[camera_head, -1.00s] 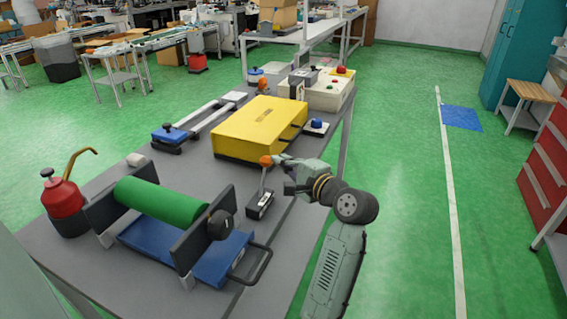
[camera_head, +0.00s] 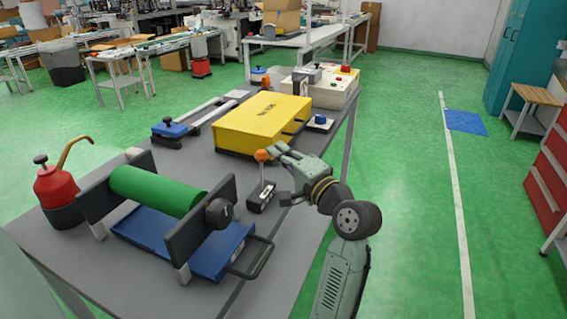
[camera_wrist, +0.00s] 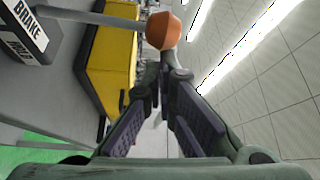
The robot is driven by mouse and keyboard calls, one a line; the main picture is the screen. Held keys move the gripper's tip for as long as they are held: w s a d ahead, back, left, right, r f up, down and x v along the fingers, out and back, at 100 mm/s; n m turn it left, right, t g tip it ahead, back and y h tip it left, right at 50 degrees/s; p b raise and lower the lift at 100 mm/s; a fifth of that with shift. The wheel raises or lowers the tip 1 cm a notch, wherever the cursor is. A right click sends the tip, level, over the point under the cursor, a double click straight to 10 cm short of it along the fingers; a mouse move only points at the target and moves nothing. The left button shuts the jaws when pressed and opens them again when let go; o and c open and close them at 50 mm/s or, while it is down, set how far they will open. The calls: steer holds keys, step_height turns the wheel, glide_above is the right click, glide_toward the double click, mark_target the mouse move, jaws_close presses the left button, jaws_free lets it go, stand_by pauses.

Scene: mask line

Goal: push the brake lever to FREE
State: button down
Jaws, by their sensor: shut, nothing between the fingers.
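The brake lever has a small dark base (camera_head: 261,198) on the grey table, a thin metal shaft and an orange knob (camera_head: 261,156). The lever stands close to upright in the head view. In the wrist view the knob (camera_wrist: 163,30) is just beyond my fingertips, and the base (camera_wrist: 24,32) with the word BRAKE shows at the upper left. My gripper (camera_head: 275,149) is shut and empty, with its tips at the right side of the knob. They look very close or touching; contact is not clear. The FREE marking cannot be read.
A yellow box (camera_head: 262,124) stands just behind the lever. A green roller (camera_head: 157,190) in a blue-based frame and a red oil can (camera_head: 57,185) are at the left. A blue-knobbed device (camera_head: 319,122) is behind my gripper. The floor to the right is open.

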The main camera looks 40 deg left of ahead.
mark_target(263, 155)
steer(key=s+n+y+b, duration=0.1)
steer(key=b, duration=0.1)
steer(key=s+n+y+b, duration=0.1)
steer(key=s+n+b, duration=0.1)
steer(key=b, duration=0.1)
steer(key=s+d+n+b, duration=0.1)
steer(key=n+b, duration=0.1)
steer(key=shift+s+g+y, duration=0.2)
steer(key=shift+g+y, duration=0.2)
steer(key=shift+s+d+r+n+b, duration=0.1)
steer(key=shift+s+n+b, duration=0.25)
steer(key=shift+n+b, duration=0.35)
